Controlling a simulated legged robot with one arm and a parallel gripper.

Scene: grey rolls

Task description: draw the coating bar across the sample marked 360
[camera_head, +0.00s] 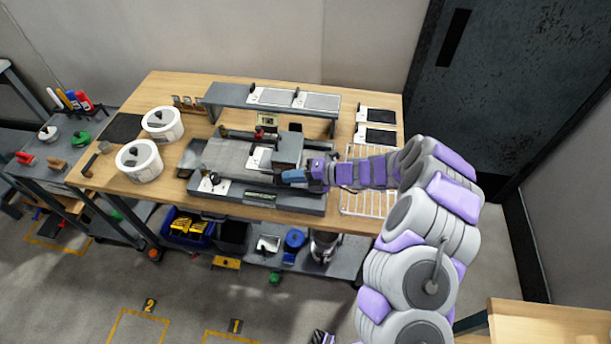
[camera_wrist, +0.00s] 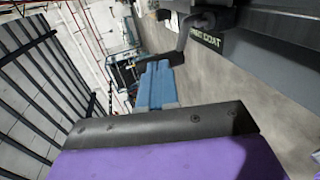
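The grey coating machine (camera_head: 225,155) stands in the middle of the wooden bench. A white sample card (camera_head: 258,158) lies on its bed, partly hidden by a grey block-like carriage (camera_head: 288,150). Another white card (camera_head: 212,184) is at its front left. No 360 mark is readable. The coating bar cannot be made out clearly. My gripper (camera_head: 290,176), with blue fingers, is at the machine's right front, beside the carriage. In the wrist view the blue fingers (camera_wrist: 157,85) are close together, at the end of a dark lever (camera_wrist: 182,40). Whether they grip it is unclear.
Two white tubs (camera_head: 139,162) stand at the left. A raised shelf (camera_head: 225,96) behind the machine holds cards; two dark-faced cards (camera_head: 376,115) lie right of it. A wire rack (camera_head: 360,203) lies under my arm. Bins (camera_head: 189,226) sit on the lower shelf.

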